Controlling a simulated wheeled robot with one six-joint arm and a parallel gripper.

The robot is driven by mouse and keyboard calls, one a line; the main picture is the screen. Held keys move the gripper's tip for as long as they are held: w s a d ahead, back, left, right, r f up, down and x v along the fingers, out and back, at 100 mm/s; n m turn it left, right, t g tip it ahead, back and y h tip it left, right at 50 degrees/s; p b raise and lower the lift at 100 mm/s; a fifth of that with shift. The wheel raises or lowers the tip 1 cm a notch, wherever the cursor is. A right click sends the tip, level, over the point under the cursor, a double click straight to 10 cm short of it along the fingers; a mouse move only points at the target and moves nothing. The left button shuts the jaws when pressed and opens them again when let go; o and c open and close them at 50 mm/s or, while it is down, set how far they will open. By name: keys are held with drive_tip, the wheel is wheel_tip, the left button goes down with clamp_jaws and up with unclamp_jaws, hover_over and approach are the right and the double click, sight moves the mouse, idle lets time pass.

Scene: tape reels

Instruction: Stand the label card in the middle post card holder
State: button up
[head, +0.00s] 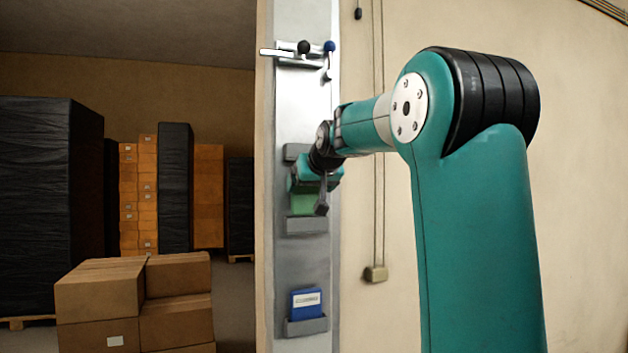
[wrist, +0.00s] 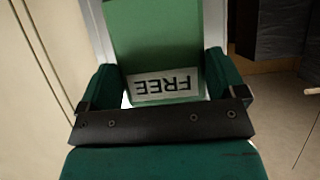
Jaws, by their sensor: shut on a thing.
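The green label card (head: 305,203) is held in my gripper (head: 318,182). In the wrist view, the card (wrist: 152,40) lies between my two fingers (wrist: 165,85), with a white label reading FREE upside down. The middle card holder (head: 307,225) is a grey pocket on the metal post (head: 288,257). In the head view the card's lower edge meets the holder's top edge; I cannot tell whether it is inside the pocket. My wrist hides the card's upper part.
A lower holder (head: 305,328) on the post carries a blue card (head: 306,302). A grey piece (head: 294,152), partly behind my wrist, is above. Levers with dark knobs (head: 304,48) stick out near the top. A cable box (head: 375,273) hangs to the right. Cardboard boxes (head: 100,290) stand left.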

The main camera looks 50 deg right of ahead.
sight(309, 197)
drive_tip(key=shift+w+d+p, duration=0.45)
drive_tip(key=shift+w+d, duration=0.1)
drive_tip(key=shift+w, duration=0.3)
drive_tip(key=shift+f+b, duration=1.75)
drive_tip(key=shift+f, duration=0.1)
drive_tip(key=o, duration=0.7)
drive_tip(key=b+v, duration=0.4)
drive_tip(key=v, duration=1.3)
drive_tip(key=shift+s, duration=0.2)
drive_tip(key=shift+a, duration=0.1)
